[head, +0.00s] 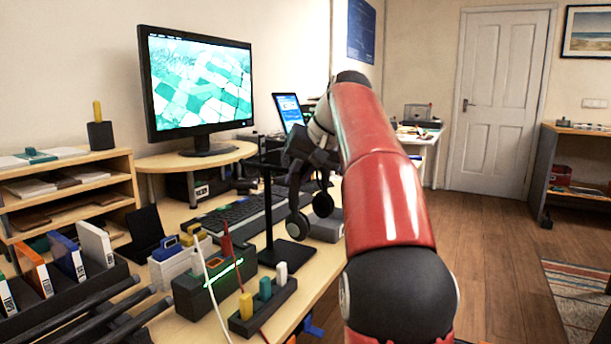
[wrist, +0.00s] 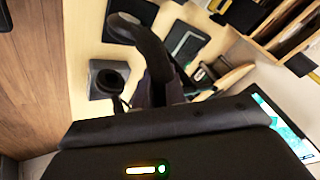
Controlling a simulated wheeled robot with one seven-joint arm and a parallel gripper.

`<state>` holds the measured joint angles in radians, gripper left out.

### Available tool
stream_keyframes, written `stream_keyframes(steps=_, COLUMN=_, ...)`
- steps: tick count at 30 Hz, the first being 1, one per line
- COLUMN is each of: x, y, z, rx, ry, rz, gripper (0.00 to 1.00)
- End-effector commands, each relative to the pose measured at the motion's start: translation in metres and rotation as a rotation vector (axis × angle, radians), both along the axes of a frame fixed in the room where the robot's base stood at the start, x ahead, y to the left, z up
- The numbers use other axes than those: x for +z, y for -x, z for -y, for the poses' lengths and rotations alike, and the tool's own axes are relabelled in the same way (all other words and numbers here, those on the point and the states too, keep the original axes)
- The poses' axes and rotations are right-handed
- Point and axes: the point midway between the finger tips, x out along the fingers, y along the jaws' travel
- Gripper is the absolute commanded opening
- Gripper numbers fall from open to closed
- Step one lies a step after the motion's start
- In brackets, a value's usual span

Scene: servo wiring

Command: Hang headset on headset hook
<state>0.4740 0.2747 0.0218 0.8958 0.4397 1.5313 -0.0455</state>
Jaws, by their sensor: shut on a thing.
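The dark headset (head: 298,223) hangs in the air below my gripper (head: 308,160), with its two round ear cups low and its band up at the jaws. My gripper is shut on the headset; the fingertips are partly hidden by dark parts of the wrist. The headset hook (head: 268,205) is a thin black stand with a post, a short arm at the top and a flat base on the desk. The headset is just right of the post in the head view, apart from it in the picture. In the wrist view the headset (wrist: 150,50) shows beyond the gripper body.
A keyboard (head: 232,215) lies behind the stand. A monitor (head: 198,85) stands on a wooden riser at the back. A dark box (head: 214,285) with a green light and a block with coloured plugs (head: 262,305) sit in front of the stand. Shelves are at left.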

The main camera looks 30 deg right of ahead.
Motion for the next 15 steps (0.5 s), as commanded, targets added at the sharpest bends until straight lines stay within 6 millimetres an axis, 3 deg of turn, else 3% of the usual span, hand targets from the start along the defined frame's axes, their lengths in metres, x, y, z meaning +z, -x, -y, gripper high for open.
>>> stream_keyframes(steps=15, x=-0.002, y=-0.026, z=-0.018, rx=0.001, ry=0.000, rz=0.001, gripper=0.00)
